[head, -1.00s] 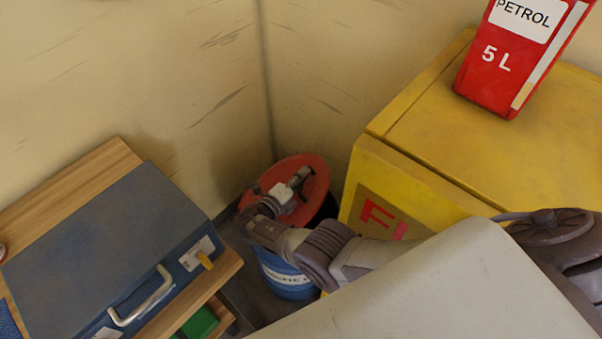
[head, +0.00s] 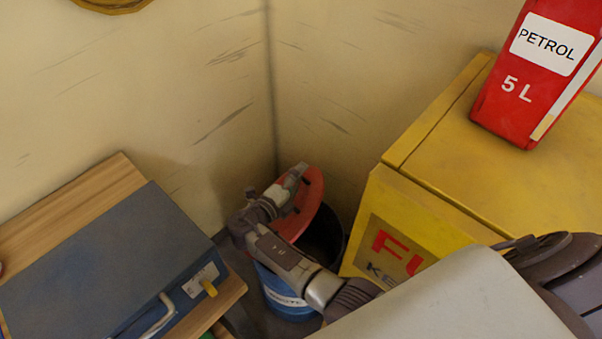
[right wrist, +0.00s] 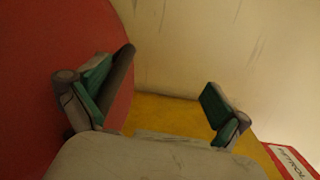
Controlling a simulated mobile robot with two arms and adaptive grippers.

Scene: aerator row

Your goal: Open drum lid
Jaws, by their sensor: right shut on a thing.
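The blue drum (head: 290,298) stands on the floor in the corner, its dark opening (head: 324,238) partly showing. Its red lid (head: 312,198) is tilted up steeply at the drum's back left side. My right gripper (head: 292,181) is at the lid, shut on it, with the arm reaching across the drum's front. In the right wrist view the red lid (right wrist: 45,75) fills the left side beside one finger, and my right gripper's fingers (right wrist: 160,100) stand apart; the exact contact is hard to make out. My left gripper is not in view.
A yellow fuel cabinet (head: 500,140) stands close on the drum's right, with a red petrol can (head: 515,95) on top. A blue case (head: 100,260) lies on a wooden bench (head: 110,185) at left. Walls meet just behind the drum.

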